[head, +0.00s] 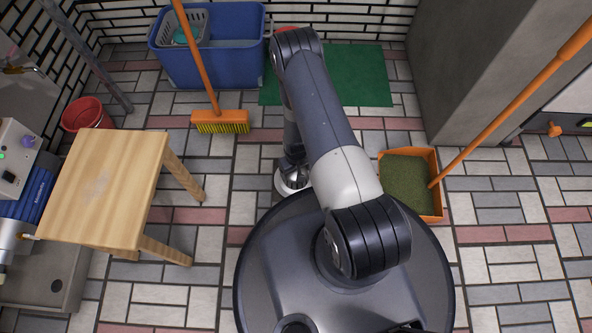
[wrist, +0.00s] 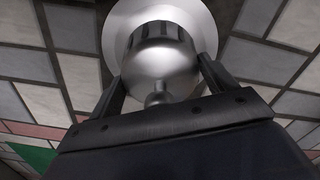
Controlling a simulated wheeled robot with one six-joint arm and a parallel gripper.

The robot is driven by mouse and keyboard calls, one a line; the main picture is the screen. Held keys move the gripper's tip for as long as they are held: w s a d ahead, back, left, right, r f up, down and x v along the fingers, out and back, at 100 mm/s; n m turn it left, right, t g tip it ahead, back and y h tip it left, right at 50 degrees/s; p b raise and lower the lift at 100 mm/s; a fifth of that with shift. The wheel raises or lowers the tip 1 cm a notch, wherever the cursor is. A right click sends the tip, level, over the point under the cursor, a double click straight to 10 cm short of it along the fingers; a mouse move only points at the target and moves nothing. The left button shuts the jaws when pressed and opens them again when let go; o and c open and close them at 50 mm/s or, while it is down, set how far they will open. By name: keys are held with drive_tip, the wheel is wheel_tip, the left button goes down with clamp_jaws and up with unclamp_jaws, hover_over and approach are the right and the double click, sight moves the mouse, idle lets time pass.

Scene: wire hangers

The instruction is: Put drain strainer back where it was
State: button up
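The drain strainer (wrist: 160,55) is a shiny metal cup with a small knob and a wide pale flange. It fills the upper middle of the wrist view. My gripper (wrist: 160,78) has one finger on each side of the cup and appears shut on it. In the head view my gripper (head: 293,178) points down in front of my round base, partly hidden by my arm, with the metal of the strainer showing there. I cannot tell its height above the floor.
A wooden stool (head: 105,185) stands between my arm and the grey basin (head: 30,270). A broom (head: 219,121), blue tub (head: 210,62) and red bucket (head: 85,114) are behind. An orange dustpan (head: 410,180) is at the right. Tiles between stool and arm are clear.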

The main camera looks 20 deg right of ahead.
drive_tip(key=o, duration=0.4)
drive_tip(key=shift+r, duration=0.1)
wheel_tip(320, 180, up, 12)
drive_tip(key=p, duration=0.5)
drive_tip(key=shift+p, duration=0.35)
drive_tip(key=shift+r, duration=0.1)
